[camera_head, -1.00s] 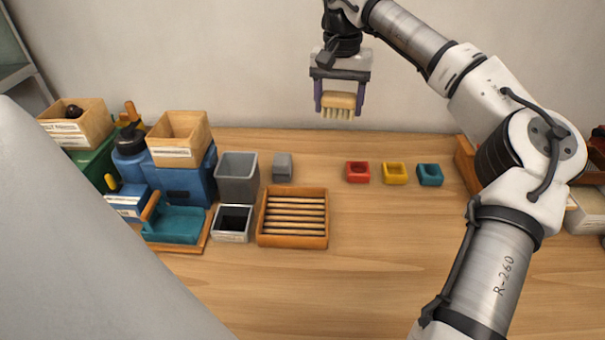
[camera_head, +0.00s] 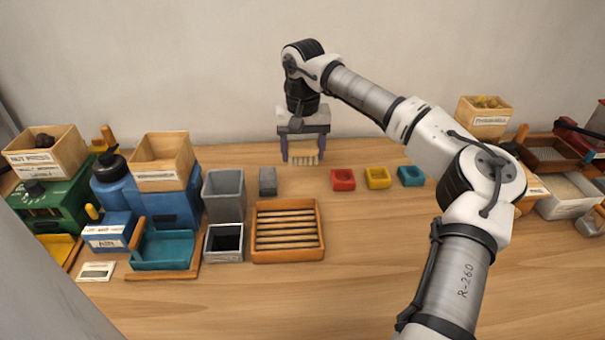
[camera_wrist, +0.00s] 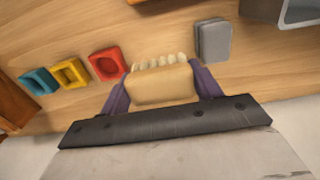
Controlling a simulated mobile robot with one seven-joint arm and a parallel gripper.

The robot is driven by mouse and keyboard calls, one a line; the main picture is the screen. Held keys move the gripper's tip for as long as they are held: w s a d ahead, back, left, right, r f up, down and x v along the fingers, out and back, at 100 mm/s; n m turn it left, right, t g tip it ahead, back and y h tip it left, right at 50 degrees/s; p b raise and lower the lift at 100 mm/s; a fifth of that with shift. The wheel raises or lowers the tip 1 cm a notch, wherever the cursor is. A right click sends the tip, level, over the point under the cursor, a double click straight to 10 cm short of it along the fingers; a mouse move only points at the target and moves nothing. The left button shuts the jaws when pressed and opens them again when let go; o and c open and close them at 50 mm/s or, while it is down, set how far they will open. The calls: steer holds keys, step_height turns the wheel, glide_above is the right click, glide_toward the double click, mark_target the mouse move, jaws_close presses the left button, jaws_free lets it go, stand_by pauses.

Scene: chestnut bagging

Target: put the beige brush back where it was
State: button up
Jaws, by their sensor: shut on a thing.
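The beige brush (camera_wrist: 160,84) is held between the two purple fingers of my gripper (camera_wrist: 162,90) in the wrist view, with its pale bristles facing away from the palm. In the head view my gripper (camera_head: 304,150) points down near the back of the table, and the brush's bristles (camera_head: 304,160) show below it. The gripper is shut on the brush. Whether the bristles touch the table I cannot tell. A grey block (camera_head: 268,181) stands to the left of the brush, and a red holder (camera_head: 343,180) stands to its right.
Yellow (camera_head: 377,178) and teal (camera_head: 411,176) holders stand right of the red one. A slatted wooden tray (camera_head: 287,258) and a tall grey bin (camera_head: 224,196) are at front left. Table space between the grey block and red holder is clear. A wall stands behind.

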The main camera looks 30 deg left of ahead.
mark_target(302, 145)
steer(key=shift+f+p, duration=0.6)
steer(key=shift+f, duration=3.35)
steer(key=shift+f, duration=0.25)
steer(key=o, duration=0.9)
steer(key=shift+r, duration=0.1)
steer(key=shift+o, duration=0.3)
step_height(302, 145, up, 12)
steer(key=shift+r+b, duration=0.2)
steer(key=shift+b, duration=0.75)
